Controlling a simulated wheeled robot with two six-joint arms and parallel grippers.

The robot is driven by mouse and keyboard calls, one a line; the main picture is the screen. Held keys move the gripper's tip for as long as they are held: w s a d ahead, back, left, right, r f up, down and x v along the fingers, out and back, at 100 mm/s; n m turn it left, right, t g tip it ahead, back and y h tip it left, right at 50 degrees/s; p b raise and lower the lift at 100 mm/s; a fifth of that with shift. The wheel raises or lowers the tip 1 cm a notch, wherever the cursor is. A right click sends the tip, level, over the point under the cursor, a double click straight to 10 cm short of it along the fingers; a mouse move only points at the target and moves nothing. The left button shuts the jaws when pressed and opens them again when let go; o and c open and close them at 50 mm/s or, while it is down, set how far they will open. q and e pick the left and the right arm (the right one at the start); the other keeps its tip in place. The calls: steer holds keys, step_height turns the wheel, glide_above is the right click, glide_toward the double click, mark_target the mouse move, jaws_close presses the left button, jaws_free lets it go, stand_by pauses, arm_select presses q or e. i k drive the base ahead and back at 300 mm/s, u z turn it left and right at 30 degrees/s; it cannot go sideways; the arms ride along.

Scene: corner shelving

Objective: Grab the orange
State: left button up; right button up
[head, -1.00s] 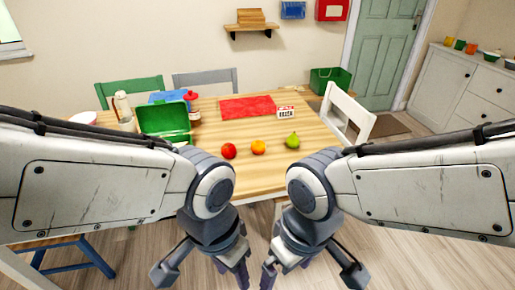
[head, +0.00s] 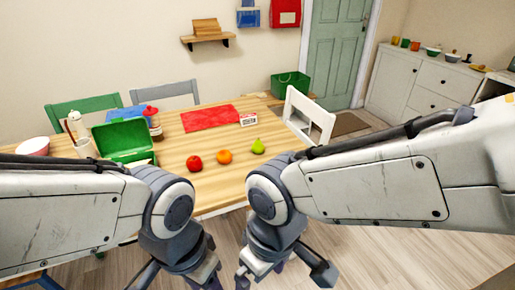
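An open green lunch box (head: 125,141), a red mat (head: 209,118) and a small white box (head: 248,119) are on the table. A white bowl (head: 33,146) is at the left. A white chair (head: 309,118) stands at the table's right end. Floor is clear at the lower right.

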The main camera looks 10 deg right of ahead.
mark_target(224, 156)
steer(key=u, duration=0.25)
steer(key=i, duration=1.05)
steer(key=u, duration=0.2)
